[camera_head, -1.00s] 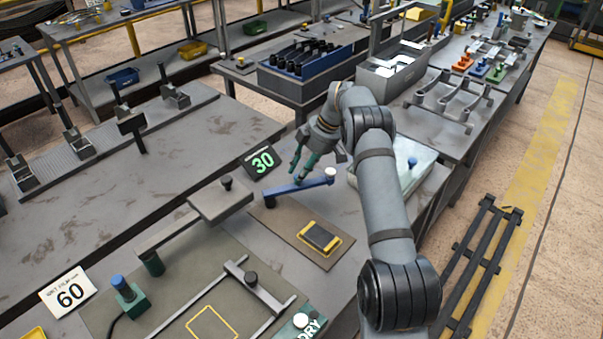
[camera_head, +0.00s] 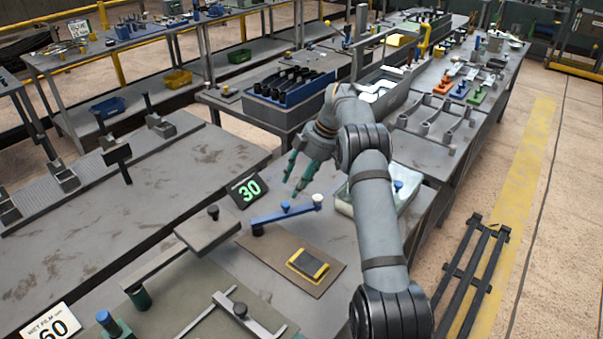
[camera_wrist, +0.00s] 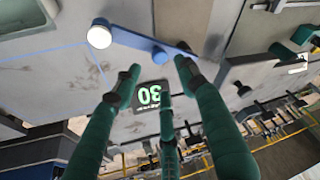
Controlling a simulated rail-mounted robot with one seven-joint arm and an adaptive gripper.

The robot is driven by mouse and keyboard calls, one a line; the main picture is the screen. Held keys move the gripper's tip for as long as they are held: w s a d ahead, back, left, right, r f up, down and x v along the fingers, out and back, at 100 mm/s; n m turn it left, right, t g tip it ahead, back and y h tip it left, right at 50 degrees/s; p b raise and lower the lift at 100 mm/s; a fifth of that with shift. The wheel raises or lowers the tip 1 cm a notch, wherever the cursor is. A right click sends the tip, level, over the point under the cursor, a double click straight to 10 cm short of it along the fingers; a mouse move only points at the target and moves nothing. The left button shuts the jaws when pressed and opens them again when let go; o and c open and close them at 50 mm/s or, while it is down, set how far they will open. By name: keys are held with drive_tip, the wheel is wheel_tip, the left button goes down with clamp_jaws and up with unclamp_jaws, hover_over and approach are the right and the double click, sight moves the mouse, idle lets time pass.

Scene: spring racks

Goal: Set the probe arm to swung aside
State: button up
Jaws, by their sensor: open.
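The probe arm appears to be the blue bar (camera_head: 278,216) on the grey bench, with a white cap at its right end, a blue knob near its middle and a dark pivot at its left end. It lies across the back of a brown plate (camera_head: 256,254) bearing a yellow-edged dark block (camera_head: 308,265). My gripper (camera_head: 297,186) is open and empty just above and behind the bar. In the wrist view the bar (camera_wrist: 135,40) crosses beyond the spread green fingers (camera_wrist: 158,78), its white cap at upper left. No contact is visible.
A black display reading 30 (camera_head: 245,188) stands left of my gripper. A grey arm with a wide plate (camera_head: 208,232) lies left of the brown plate. A pale translucent tray (camera_head: 408,190) sits to the right, partly behind my arm. A blue rack (camera_head: 285,108) stands behind.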

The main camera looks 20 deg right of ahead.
sight(286, 204)
drive_tip(key=shift+v, duration=2.2)
drive_tip(key=x, duration=1.2)
drive_tip(key=shift+f, duration=0.15)
drive_tip(key=shift+s, duration=0.2)
drive_tip(key=shift+w, duration=0.1)
